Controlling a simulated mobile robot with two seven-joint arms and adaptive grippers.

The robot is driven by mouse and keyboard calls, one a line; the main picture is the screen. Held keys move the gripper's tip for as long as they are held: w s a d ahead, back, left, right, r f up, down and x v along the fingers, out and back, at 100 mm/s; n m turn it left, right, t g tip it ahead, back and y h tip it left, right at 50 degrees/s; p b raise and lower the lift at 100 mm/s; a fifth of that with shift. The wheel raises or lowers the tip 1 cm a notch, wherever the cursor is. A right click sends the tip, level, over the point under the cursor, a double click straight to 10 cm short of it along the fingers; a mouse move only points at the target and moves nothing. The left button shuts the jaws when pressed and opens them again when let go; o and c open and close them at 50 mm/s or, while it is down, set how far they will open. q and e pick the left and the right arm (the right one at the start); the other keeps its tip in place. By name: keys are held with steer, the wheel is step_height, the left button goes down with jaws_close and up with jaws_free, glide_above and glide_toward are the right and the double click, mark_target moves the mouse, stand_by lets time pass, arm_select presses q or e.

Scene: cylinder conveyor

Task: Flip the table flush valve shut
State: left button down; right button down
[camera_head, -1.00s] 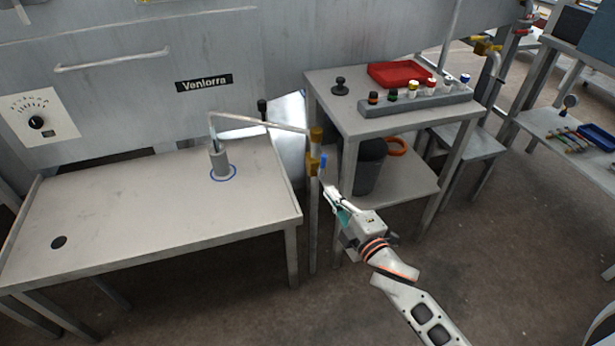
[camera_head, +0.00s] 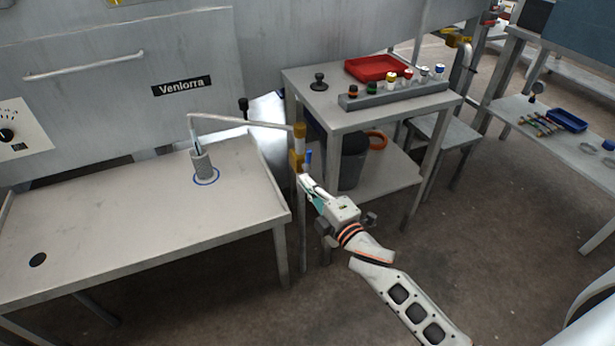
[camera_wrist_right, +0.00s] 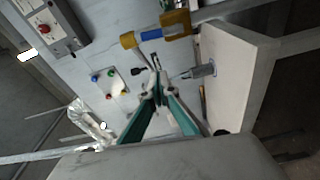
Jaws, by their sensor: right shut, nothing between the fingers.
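The flush valve (camera_head: 298,160) is a brass-yellow fitting on an upright post at the right edge of the left table. A small blue handle (camera_head: 308,157) stands upright on its right side. In the right wrist view, the yellow valve body (camera_wrist_right: 176,23) and the blue part (camera_wrist_right: 151,35) lie above the fingertips. My right gripper (camera_head: 304,181) is shut and empty, just below the valve and handle; contact cannot be made out. Its closed fingers also show in the right wrist view (camera_wrist_right: 157,88). My left gripper is not in view.
A thin pipe (camera_head: 245,122) runs from the valve over the left table (camera_head: 110,220) to a grey cylinder (camera_head: 203,165) in a blue ring. To the right stands a side table (camera_head: 375,113) with a red tray (camera_head: 375,68), a bottle rack and a bin (camera_head: 352,165) below.

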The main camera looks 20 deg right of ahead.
mark_target(306, 162)
arm_select(q)
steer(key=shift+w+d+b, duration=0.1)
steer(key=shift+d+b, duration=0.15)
steer(key=shift+b, duration=0.55)
arm_select(e)
steer(key=w, duration=0.2)
steer(key=w+d, duration=0.1)
steer(key=w, duration=0.2)
steer(key=w+d, duration=0.1)
steer(key=w, duration=0.2)
steer(key=shift+d+f, duration=0.15)
steer(key=shift+d, duration=0.05)
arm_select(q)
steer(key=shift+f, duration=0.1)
arm_select(e)
steer(key=shift+d, duration=0.1)
